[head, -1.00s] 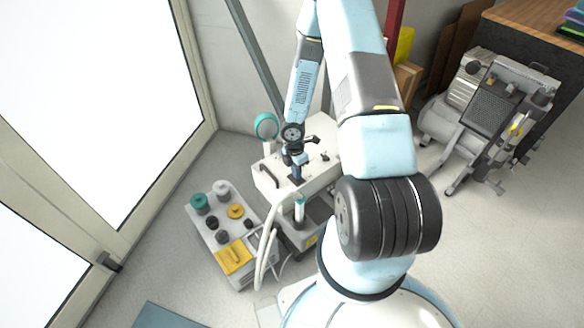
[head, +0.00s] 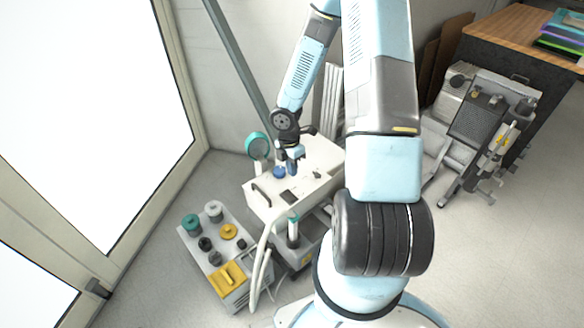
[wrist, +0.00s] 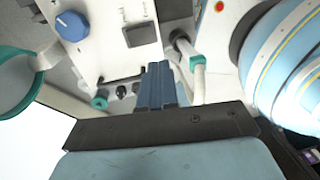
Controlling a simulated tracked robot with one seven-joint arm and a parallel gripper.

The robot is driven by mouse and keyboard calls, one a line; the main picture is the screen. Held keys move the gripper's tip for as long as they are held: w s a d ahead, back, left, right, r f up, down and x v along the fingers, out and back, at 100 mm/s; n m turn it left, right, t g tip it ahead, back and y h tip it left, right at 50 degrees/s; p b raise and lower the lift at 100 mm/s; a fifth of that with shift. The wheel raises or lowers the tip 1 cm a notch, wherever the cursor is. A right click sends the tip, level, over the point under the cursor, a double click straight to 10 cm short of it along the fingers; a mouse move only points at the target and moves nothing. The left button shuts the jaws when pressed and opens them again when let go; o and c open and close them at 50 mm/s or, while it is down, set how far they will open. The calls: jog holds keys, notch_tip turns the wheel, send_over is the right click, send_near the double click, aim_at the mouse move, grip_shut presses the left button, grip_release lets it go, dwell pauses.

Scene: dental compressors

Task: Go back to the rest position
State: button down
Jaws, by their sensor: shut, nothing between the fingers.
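My gripper (head: 293,168) hangs over the top of a white compressor cabinet (head: 321,159) in the head view. In the wrist view its blue fingers (wrist: 158,84) are together with nothing between them. A blue knob (wrist: 71,25) and a dark switch (wrist: 140,34) on the cabinet's panel show ahead of the fingers. In the head view the blue knob (head: 279,172) lies just left of my gripper, and the dark switch (head: 288,197) lies below it. My gripper appears apart from both, though the exact height is hard to tell.
A teal-rimmed round part (head: 257,144) stands at the cabinet's left. A grey unit with knobs and a yellow part (head: 227,277) stands on the floor at lower left. Another machine (head: 484,125) stands right, by a wooden-topped desk (head: 510,38). Floor between is clear.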

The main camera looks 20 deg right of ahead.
jog(key=shift+r, duration=0.2)
dwell(0.4)
notch_tip(320, 180, up, 27)
jog(key=s+d+m+t+h, duration=0.3)
jog(key=m, duration=0.8)
jog(key=s+a+r+m+t+y, duration=0.1)
jog(key=s+a+r+m+t, duration=0.1)
jog(key=s+r+m, duration=0.3)
jog(key=s+a+r+m+t+y, duration=0.2)
jog(key=s+a+r+m, duration=0.2)
jog(key=s+r, duration=0.7)
notch_tip(320, 180, up, 2)
jog(key=shift+s+r+m, duration=0.1)
jog(key=shift+s+m, duration=0.05)
jog(key=shift+m, duration=0.75)
